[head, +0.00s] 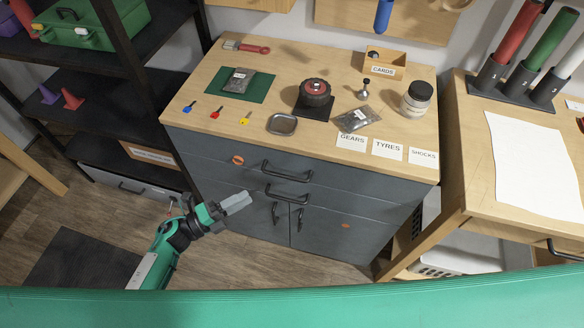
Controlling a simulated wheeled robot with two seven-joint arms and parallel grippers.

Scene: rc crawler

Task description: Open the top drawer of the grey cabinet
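The grey cabinet (352,207) stands in the middle under a wooden top. Its top drawer (355,181) looks shut, with a dark bar handle (287,170) near the middle of its front. A second drawer below has a similar handle (287,197). My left gripper (246,203) is in front of the cabinet's left part, lower than the top handle and to its left. Its grey fingers point right and appear apart from both handles. They overlap in this view, so their opening cannot be told. My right gripper is not in view.
Two doors with upright handles (275,213) are below the drawers. The wooden top (200,105) holds keys, a wheel, bags, a jar and labels. A dark shelf (105,120) stands left and a wooden table (480,200) right. Floor (240,262) shows before the cabinet.

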